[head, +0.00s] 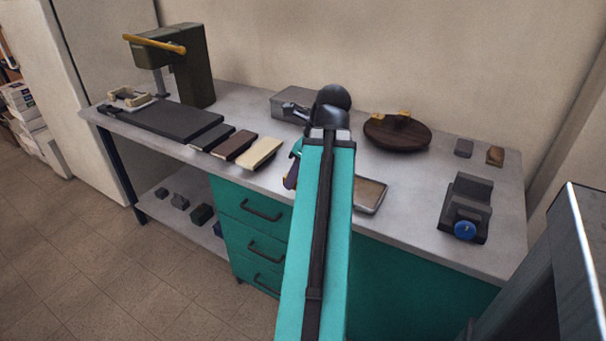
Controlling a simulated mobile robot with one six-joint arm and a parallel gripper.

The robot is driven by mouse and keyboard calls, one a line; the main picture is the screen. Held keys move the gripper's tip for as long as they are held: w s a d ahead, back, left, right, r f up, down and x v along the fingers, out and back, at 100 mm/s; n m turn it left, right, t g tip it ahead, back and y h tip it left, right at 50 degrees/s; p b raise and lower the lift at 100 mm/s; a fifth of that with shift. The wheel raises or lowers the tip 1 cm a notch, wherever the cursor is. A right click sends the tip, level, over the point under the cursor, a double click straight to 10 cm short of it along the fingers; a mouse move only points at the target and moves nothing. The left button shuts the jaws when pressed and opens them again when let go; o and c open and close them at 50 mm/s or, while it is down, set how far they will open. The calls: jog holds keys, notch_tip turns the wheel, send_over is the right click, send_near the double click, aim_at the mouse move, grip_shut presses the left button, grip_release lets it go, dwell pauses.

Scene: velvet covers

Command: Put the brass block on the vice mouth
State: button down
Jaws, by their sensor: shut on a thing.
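The vice (467,207) stands on the right of the bench. It is dark grey, with a blue knob (464,230) at its front. My teal arm reaches over the middle of the bench, left of the vice and well apart from it. My gripper (292,174) shows only as a small sliver beside the arm. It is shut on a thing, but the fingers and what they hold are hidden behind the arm. I cannot make out the brass block for certain. A small brownish block (495,156) lies at the back right, next to a grey block (463,148).
A dark round board (397,134) with yellow pieces lies behind the arm. A grey box (290,101) stands at the back. A shallow tray (370,194) is right of the arm. Flat covers (259,153) and an olive press (191,65) are left. Bench between tray and vice is clear.

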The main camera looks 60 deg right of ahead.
jog(key=w+a+f+n+g+y, duration=0.1)
jog(key=w+a+f+n+y, duration=0.1)
jog(key=w+a+n, duration=0.8)
jog(key=w+a+f+n+g+y, duration=0.25)
jog(key=w+a, duration=0.45)
jog(key=w, duration=0.7)
jog(key=w+a+f+n+g, duration=0.1)
jog(key=w+a+f+n, duration=0.1)
jog(key=a, duration=0.7)
jog(key=w+a+f+n+g, duration=0.1)
jog(key=w+a+n, duration=0.4)
jog(key=a, duration=0.5)
jog(key=w+a+f+n+g, duration=0.1)
jog(key=w+a+f+n, duration=0.2)
jog(key=a+n, duration=0.3)
jog(key=w+a+h, duration=0.1)
jog(key=a, duration=0.2)
jog(key=shift+a+f+g, duration=0.15)
jog(key=shift+a+g, duration=0.1)
jog(key=shift+g, duration=0.1)
